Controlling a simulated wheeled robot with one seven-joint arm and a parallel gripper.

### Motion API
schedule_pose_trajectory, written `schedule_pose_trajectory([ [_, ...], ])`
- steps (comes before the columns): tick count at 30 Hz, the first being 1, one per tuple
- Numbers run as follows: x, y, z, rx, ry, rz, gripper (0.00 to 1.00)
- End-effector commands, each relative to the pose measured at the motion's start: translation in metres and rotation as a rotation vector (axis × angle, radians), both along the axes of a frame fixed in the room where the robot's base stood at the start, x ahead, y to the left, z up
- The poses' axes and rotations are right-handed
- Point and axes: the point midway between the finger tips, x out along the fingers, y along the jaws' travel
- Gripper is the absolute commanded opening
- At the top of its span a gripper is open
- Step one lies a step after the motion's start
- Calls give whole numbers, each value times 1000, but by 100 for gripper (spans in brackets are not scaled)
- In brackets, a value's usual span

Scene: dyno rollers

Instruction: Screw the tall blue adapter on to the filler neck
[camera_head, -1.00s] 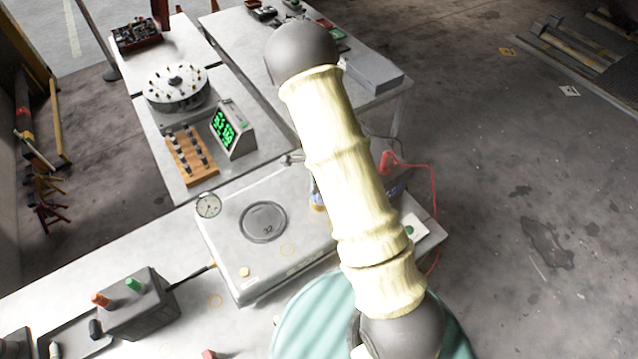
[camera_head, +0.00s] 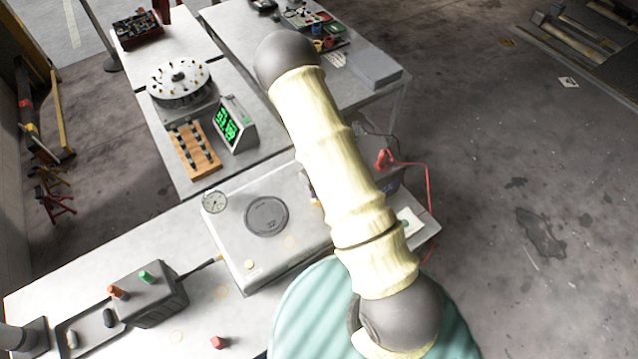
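A pale grey metal tank (camera_head: 290,250) lies on the near bench, with a dark round disc (camera_head: 266,215) on its top. I cannot tell whether the disc is the filler neck or its cap. My own arm crosses the middle of the view and hides the right part of the tank top. My gripper is hidden behind the arm, so its fingers do not show. Small blue (camera_head: 328,42) and orange (camera_head: 317,45) pieces stand on the back table. I cannot tell whether one is the tall blue adapter.
A dial gauge (camera_head: 215,201) sits at the tank's left corner. A dark box with orange and green knobs (camera_head: 150,298) stands left. A green-lit display (camera_head: 234,124), a wooden rack (camera_head: 194,150) and a round turntable (camera_head: 180,84) stand behind. A red lead (camera_head: 428,195) hangs at right.

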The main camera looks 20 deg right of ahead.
Motion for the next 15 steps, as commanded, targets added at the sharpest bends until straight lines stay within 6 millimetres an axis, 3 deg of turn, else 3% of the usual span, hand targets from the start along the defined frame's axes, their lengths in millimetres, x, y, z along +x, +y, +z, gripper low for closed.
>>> schedule_pose_trajectory([
  [1, 2, 0, 2, 0, -4, 1, 48],
  [5, 1, 0, 1, 0, -4, 2, 72],
  [15, 1, 0, 2, 0, -2, 5, 72],
])
